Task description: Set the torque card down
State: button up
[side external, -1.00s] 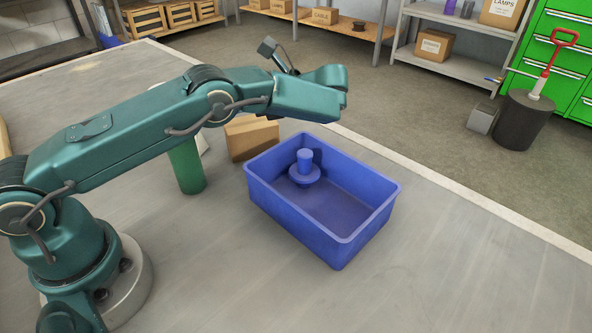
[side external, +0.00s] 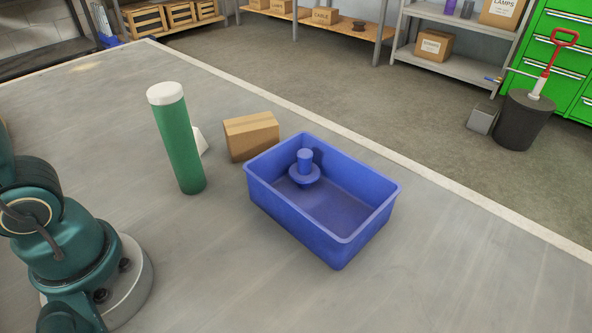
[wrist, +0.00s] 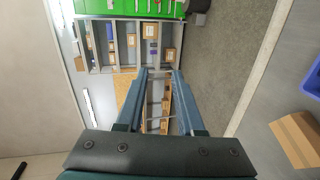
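I cannot make out a torque card for certain in either view. In the side external view a small white slanted piece (side external: 201,141) is partly hidden behind a green cylinder with a white top (side external: 179,142); I cannot tell what it is. My gripper (wrist: 160,72) shows in the wrist view with its two blue-grey fingers apart. The background shows between them and I see nothing clearly held. My gripper is outside the side external view, where only part of my arm shows at the left edge.
A blue bin (side external: 295,230) holding a blue flanged peg (side external: 304,168) stands on the grey table. A cardboard box (side external: 251,136) stands behind it, and also shows in the wrist view (wrist: 297,136). The table's front and right are clear. Shelves and green drawers stand beyond.

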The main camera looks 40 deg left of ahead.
jog(key=s+a+f+m+g, duration=0.1)
jog(key=s+f+m+g, duration=0.4)
jog(key=s+f+m, duration=0.3)
jog(key=s+a+f+m+g, duration=0.1)
jog(key=s+f+m+g, duration=0.3)
jog(key=s+f+m, duration=0.5)
jog(key=s+f, duration=0.2)
jog(key=s, duration=0.6)
jog(key=shift+s+f+g+y, duration=0.2)
jog(key=shift+f+g+y, duration=0.1)
jog(key=shift+g+y, duration=0.1)
